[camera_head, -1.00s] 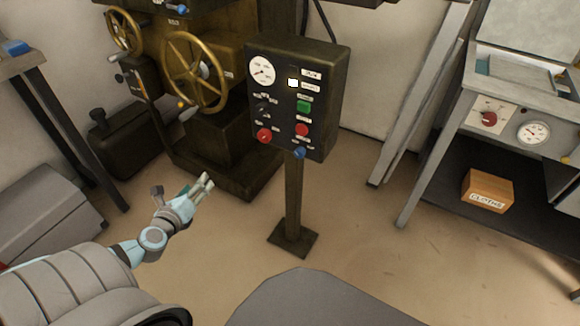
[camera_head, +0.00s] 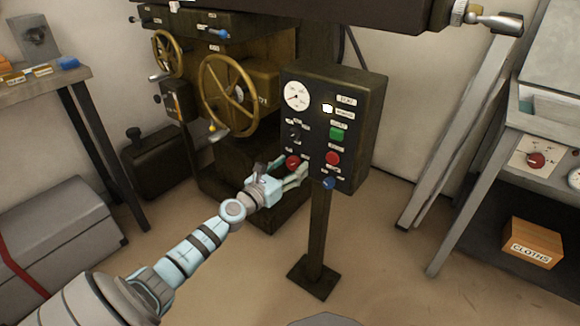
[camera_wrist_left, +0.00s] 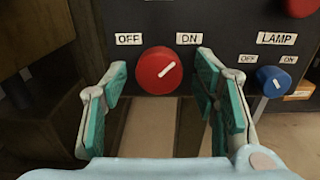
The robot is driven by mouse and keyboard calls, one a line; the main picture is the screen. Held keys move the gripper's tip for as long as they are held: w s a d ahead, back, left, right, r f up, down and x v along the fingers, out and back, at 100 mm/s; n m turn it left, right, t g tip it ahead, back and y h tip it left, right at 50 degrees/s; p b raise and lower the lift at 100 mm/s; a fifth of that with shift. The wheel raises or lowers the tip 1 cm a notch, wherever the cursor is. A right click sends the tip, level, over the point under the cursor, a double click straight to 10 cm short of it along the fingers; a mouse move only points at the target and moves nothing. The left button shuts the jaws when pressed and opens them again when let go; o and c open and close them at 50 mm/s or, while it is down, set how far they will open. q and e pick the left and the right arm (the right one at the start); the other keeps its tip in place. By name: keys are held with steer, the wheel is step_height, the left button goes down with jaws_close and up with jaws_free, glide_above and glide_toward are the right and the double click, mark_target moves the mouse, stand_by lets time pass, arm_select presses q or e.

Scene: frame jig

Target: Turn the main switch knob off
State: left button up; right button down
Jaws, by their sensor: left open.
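The main switch knob (camera_head: 292,162) is a red round knob at the lower left of the dark control panel (camera_head: 362,110). In the left wrist view the red knob (camera_wrist_left: 159,70) sits below the OFF label (camera_wrist_left: 129,39) and the ON label (camera_wrist_left: 189,38). Its white mark points up and right, toward ON. My left gripper (camera_head: 298,172) is at the panel's lower left, beside the knob. In the left wrist view the open left gripper (camera_wrist_left: 160,92) has one green-padded finger on each side of the knob, with gaps between. My right gripper is not in view.
A blue lamp knob (camera_wrist_left: 273,81) is just right of the right finger. A green button (camera_head: 338,134) and a red button (camera_head: 332,158) are on the panel. A brass handwheel (camera_head: 228,97) stands behind at left. The panel's post (camera_head: 318,240) stands below.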

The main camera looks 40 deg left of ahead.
arm_select(q)
steer(key=c, duration=1.2)
steer(key=shift+o, duration=0.2)
steer(key=shift+n, duration=0.4)
steer(key=n, duration=0.5)
steer(key=shift+p, duration=0.4)
steer(key=n, duration=0.4)
steer(key=shift+d, duration=0.1)
steer(key=n+p, duration=0.1)
steer(key=n, duration=0.3)
steer(key=shift+n, duration=0.3)
steer(key=shift+n+p, duration=0.6)
steer(key=shift+n, duration=1.2)
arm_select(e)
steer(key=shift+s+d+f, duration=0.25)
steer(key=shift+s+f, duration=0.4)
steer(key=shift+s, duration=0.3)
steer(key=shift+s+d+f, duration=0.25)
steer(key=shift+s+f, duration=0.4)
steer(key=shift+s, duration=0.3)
